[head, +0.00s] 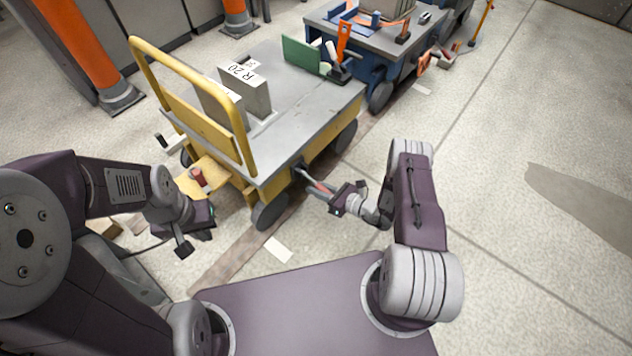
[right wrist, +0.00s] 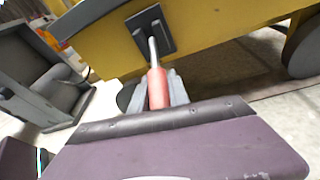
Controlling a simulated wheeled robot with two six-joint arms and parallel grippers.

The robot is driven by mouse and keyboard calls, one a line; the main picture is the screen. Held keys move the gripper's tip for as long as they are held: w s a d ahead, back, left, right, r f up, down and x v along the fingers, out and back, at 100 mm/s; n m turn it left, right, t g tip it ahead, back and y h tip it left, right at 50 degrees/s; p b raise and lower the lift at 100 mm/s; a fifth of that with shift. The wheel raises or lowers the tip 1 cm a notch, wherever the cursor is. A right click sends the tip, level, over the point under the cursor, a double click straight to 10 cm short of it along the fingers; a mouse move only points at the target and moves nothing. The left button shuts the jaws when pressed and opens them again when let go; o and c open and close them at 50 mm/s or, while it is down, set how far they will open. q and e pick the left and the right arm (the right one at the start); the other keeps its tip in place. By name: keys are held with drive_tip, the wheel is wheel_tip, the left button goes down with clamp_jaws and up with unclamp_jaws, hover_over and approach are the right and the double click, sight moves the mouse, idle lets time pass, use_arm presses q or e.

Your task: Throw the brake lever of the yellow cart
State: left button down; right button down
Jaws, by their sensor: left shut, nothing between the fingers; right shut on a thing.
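The yellow cart (head: 318,161) stands in the middle of the head view, with a grey top and a yellow push bar. Its brake lever (head: 310,178) is a thin metal rod with a red grip, coming out of the cart's side. In the right wrist view the lever's red grip (right wrist: 157,88) lies between the fingers, and its rod runs up to a dark plate (right wrist: 150,32) on the yellow side. My right gripper (head: 324,188) is shut on the red grip. My left gripper (head: 185,238) is shut and empty, to the left of the cart's near end; its fingertips are hard to make out.
A blue cart (head: 372,42) with tools on it stands behind the yellow cart. A white block marked R 20 (head: 246,88) and a green plate (head: 300,55) are on the yellow cart's top. The floor at the right is clear.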

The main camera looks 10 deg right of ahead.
sight(319, 186)
drive_tip(key=r+g+h+p, duration=0.1)
drive_tip(key=p, duration=0.3)
drive_tip(key=r+g+h+p, duration=0.1)
drive_tip(key=r+g+p, duration=0.1)
drive_tip(key=p, duration=0.1)
drive_tip(key=r+g+h+p, duration=0.1)
drive_tip(key=r+h+p, duration=0.1)
drive_tip(key=p, duration=0.2)
drive_tip(key=shift+s+d+g+p, duration=0.3)
drive_tip(key=shift+s+p, duration=0.05)
drive_tip(key=shift+w+a+r+m+g+h+p, duration=0.15)
drive_tip(key=shift+r+g+h+p, duration=0.2)
drive_tip(key=shift+g+h+p, duration=0.25)
drive_tip(key=shift+s+d+r+m+g+h+p, duration=0.15)
drive_tip(key=shift+r+g+h+p, duration=0.2)
drive_tip(key=shift+g+p, duration=0.3)
drive_tip(key=shift+w, duration=0.1)
drive_tip(key=shift+a, duration=0.1)
drive_tip(key=c, duration=1.3)
unclamp_jaws()
drive_tip(key=shift+o, duration=0.2)
drive_tip(key=p+v, duration=0.4)
drive_tip(key=v, duration=0.5)
drive_tip(key=shift+p, duration=0.35)
